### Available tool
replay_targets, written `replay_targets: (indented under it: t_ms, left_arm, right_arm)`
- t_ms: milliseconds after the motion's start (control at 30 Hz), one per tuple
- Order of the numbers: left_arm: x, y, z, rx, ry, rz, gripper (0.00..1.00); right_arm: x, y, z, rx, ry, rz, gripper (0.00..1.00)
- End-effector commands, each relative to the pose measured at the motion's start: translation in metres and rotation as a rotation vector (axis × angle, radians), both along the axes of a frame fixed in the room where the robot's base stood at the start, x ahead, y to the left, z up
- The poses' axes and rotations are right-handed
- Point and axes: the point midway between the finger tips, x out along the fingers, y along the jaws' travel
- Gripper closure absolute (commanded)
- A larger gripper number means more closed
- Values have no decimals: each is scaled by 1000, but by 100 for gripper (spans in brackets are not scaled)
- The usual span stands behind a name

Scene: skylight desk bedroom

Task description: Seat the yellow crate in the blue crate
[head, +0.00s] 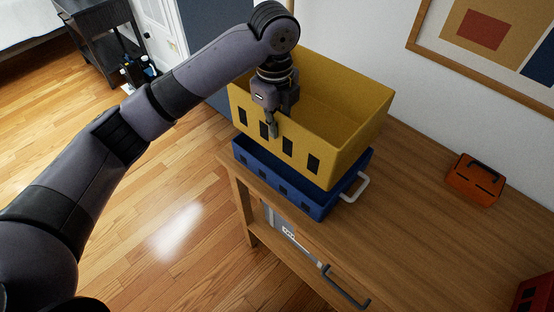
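The yellow crate (352,128) is directly over the blue crate (292,193) on the wooden desk. It is empty inside and has dark slots along its near wall. Its underside hides most of the blue crate's inside; a strip of that inside shows along the near left edge. I cannot tell whether the two crates touch. The blue crate has a pale handle (355,186) on its right end. My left gripper (271,128) is at the yellow crate's near wall, with a finger outside it, and appears shut on that wall. My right gripper is not in view.
The wooden desk (400,225) has clear room right of the crates. An orange toolbox-like case (475,180) stands near the wall, and a red object (534,294) is at the lower right corner. A framed picture (490,40) hangs above. A dark cart (105,38) stands far left.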

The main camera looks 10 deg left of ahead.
Motion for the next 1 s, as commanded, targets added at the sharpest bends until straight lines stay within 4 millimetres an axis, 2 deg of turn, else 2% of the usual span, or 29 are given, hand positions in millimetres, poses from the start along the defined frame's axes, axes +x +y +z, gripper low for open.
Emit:
replay_targets:
  t_ms: [200,333,567,800,1000]
  left_arm:
    - [-1,1,-55,0,2,2,100]
    - [0,1,-80,-1,-1,1,100]
    - [1,1,-100,-3,-2,2,100]
    - [1,1,-132,-1,-3,2,100]
    - [1,1,-137,-2,-5,1,100]
  right_arm:
    - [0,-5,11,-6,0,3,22]
    - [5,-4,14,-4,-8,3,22]
    - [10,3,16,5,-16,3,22]
    - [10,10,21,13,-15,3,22]
    - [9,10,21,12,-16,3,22]
